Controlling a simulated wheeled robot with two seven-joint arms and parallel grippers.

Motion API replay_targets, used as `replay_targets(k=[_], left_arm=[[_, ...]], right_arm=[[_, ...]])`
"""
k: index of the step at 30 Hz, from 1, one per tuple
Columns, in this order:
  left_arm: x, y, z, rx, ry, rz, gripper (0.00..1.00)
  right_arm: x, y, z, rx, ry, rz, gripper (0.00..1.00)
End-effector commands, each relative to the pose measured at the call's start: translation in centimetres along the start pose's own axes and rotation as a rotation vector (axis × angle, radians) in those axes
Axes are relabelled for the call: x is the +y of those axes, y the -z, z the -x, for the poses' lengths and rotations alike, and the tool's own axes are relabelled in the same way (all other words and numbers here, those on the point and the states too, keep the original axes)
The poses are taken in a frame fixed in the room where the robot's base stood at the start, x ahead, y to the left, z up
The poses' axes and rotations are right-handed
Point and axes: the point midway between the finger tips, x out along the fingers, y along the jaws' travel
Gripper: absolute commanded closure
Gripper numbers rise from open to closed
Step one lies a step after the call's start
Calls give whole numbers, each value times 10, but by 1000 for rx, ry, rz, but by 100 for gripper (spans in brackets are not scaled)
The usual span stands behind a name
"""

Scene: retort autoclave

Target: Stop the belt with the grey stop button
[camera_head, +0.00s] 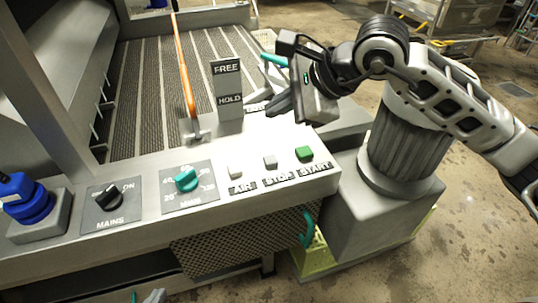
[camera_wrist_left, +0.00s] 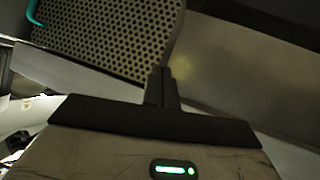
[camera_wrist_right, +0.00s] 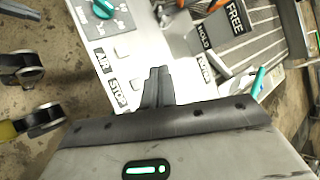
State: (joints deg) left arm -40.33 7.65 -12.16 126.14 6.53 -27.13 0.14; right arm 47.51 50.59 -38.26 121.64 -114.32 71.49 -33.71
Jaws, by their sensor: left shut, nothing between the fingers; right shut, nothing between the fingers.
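The grey stop button (camera_head: 270,161) sits on the front panel above the STOP label, between the pale AIR button (camera_head: 235,172) and the green START button (camera_head: 304,153). My right gripper (camera_head: 272,106) is shut and empty above the panel, behind the buttons and apart from them. In the right wrist view its closed fingers (camera_wrist_right: 159,76) point at the panel, beside the stop button (camera_wrist_right: 137,83); the START button appears hidden behind them. My left gripper (camera_head: 152,296) barely shows at the bottom edge; in the left wrist view its closed fingers (camera_wrist_left: 161,75) are empty near the perforated panel (camera_wrist_left: 110,35).
The FREE/HOLD block (camera_head: 228,90) and an orange-handled lever (camera_head: 186,75) stand behind the buttons. A teal dial (camera_head: 186,178), the MAINS switch (camera_head: 107,196) and a blue knob (camera_head: 25,198) line the panel's left. A perforated basket front (camera_head: 240,240) with a teal handle hangs below.

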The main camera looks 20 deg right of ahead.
Motion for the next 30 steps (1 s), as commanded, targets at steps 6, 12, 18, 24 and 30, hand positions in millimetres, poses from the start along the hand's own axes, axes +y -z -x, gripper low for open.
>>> replay_targets(k=[6,12,18,24,30], left_arm=[[0,0,0,1,0,0,100],[-1,-6,-4,2,1,-2,100],[-3,-13,-11,19,2,-11,100],[-3,-11,-14,51,-2,-20,100],[-3,-21,-18,63,-6,-31,100]], right_arm=[[0,0,0,-3,-1,-2,100],[7,5,-9,-4,-3,-4,100],[22,20,-29,-4,-3,-4,100],[35,33,-48,-5,-3,-4,100],[44,42,-60,-5,-2,-3,100]])
